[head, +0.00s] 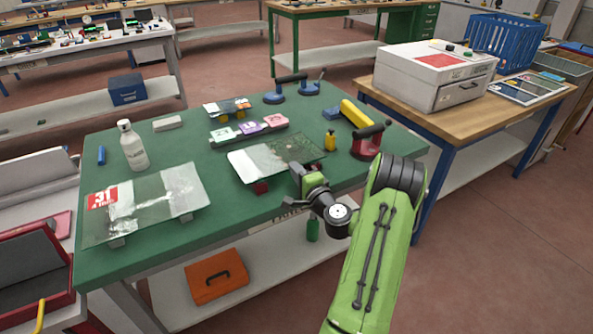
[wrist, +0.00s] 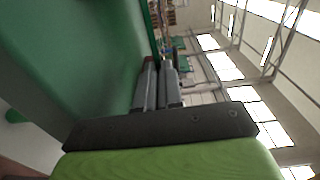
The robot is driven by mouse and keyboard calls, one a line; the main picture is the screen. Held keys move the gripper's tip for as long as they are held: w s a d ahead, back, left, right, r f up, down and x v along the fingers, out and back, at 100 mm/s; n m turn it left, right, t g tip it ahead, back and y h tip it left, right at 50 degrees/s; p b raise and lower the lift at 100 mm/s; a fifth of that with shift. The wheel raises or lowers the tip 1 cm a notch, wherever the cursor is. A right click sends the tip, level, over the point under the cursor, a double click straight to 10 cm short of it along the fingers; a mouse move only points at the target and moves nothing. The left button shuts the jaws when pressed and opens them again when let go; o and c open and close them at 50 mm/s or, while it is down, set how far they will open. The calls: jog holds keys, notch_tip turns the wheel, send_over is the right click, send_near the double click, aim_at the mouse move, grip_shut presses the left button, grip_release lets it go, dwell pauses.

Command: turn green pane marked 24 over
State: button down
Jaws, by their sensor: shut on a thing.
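My gripper (head: 297,174) is at the pane's front right edge, low over the table. In the wrist view the two dark fingers (wrist: 159,66) are close together and shut on a thin edge, which I take to be this pane; the fingers hide most of it. Another pane (head: 150,205) with a red label reading 31 lies at the left on small supports.
A white machine (head: 435,75) stands on the wooden bench at the right.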

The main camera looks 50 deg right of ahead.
jog(key=c, duration=1.2)
grip_release()
jog(key=shift+s+f, duration=0.1)
jog(key=shift+f, duration=0.1)
jog(key=p+v, duration=0.8)
jog(key=v, duration=0.7)
jog(key=shift+s+r, duration=0.2)
jog(key=shift+s, duration=0.1)
jog(key=shift+a, duration=0.1)
